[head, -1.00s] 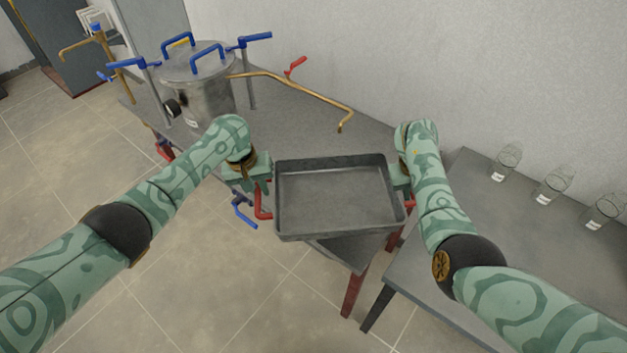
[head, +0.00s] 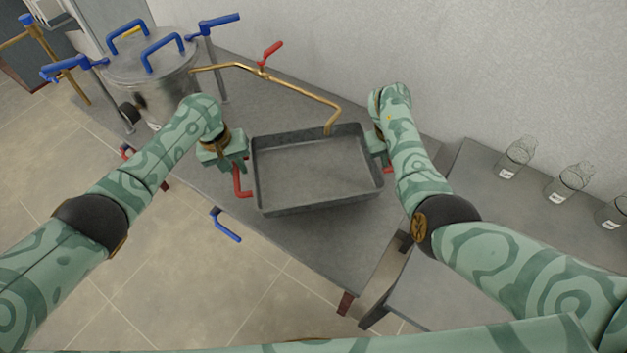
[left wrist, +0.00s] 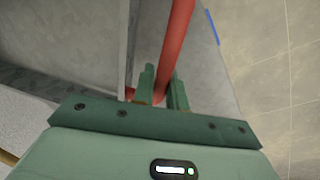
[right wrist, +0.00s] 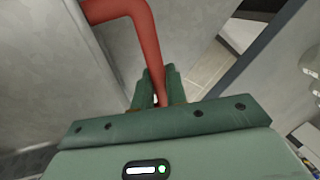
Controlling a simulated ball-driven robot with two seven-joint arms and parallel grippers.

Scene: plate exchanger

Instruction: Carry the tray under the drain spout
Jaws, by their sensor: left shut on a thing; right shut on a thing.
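The grey rectangular tray (head: 315,203) looks empty and level in the head view, held above the table between my two grippers. My left gripper (head: 241,168) is shut on the tray's left red handle, which shows in the left wrist view (left wrist: 176,45). My right gripper (head: 381,152) is shut on the right red handle, seen in the right wrist view (right wrist: 147,40). The brass drain spout (head: 329,127) bends down at the tray's far edge, right of its middle. Whether its tip is over the inside of the tray or just behind the rim is hard to tell.
The spout pipe with a red lever (head: 269,54) runs from a steel vessel (head: 150,75) with blue handles at the back left. The grey table (head: 300,245) is clear around the tray. Glass jars (head: 515,158) stand on the right table (head: 470,190).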

